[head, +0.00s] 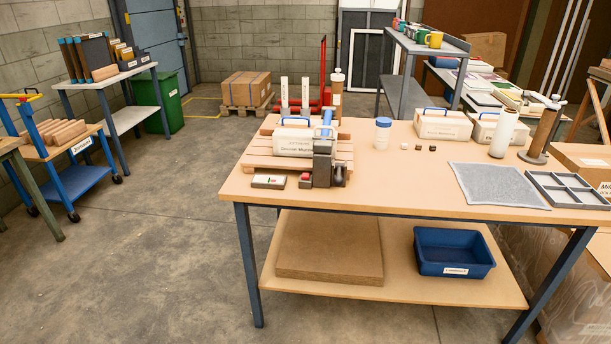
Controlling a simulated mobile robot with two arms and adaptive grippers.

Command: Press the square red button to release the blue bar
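A small dark grey press-like device (322,165) stands near the left end of the wooden workbench's front edge. A light blue upright part (327,118) rises at its top and looks like the blue bar. A small red-topped block (305,177) sits low at the device's left side and looks like the square red button; its exact shape is too small to tell. A flat box with a pale, marked top (268,181) lies just left of it. Neither of my grippers is in view.
A white labelled case (294,140) on a wooden pallet-like stand (258,160) is close behind the device. A white jar with a blue lid (383,133), a grey cloth (494,185) and a divided tray (567,188) share the workbench (410,190). Its front middle is clear.

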